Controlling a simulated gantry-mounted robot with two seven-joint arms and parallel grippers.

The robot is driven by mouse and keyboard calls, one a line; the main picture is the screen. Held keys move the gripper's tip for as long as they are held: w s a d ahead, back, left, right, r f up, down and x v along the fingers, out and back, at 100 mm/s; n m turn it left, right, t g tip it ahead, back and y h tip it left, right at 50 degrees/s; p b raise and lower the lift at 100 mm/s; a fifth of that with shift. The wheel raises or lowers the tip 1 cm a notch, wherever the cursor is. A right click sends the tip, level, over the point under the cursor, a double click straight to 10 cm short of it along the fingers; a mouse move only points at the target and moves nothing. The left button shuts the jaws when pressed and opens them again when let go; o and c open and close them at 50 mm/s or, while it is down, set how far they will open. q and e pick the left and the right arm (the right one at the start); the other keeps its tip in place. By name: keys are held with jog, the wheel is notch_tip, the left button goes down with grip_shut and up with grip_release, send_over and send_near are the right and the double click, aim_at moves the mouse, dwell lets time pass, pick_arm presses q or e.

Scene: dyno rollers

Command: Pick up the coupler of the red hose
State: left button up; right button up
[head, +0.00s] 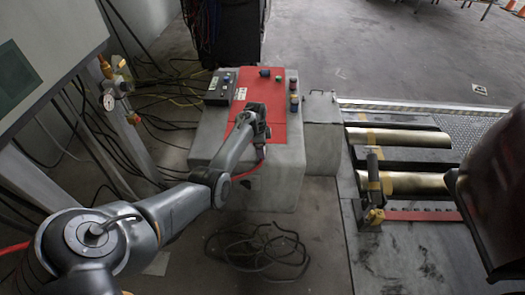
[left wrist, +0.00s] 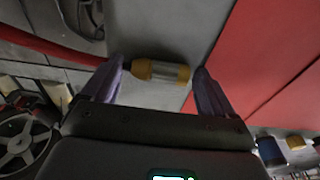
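The coupler (left wrist: 161,72) of the red hose shows in the left wrist view as a short cylinder with gold ends and a silver middle. The red hose (left wrist: 50,46) runs in from the left toward it, partly hidden behind the left finger. My left gripper (left wrist: 159,70) is open, its fingers wide apart at the two ends of the coupler; I cannot tell if they touch it. In the head view my left gripper (head: 262,150) is over the front of the grey cabinet (head: 272,186), with the red hose (head: 246,173) beside it. The coupler is not clear there. My right gripper is not in view.
A red panel (head: 279,98) with buttons tops the cabinet, beside a dark control box (head: 220,88). Black cables (head: 258,251) lie on the floor in front. Metallic rollers (head: 398,138) are at the right, near a large dark and reddish object (head: 495,190).

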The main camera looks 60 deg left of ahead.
pick_arm(q)
jog(key=c, duration=0.9)
jog(key=shift+r, duration=0.1)
jog(key=shift+c, duration=0.2)
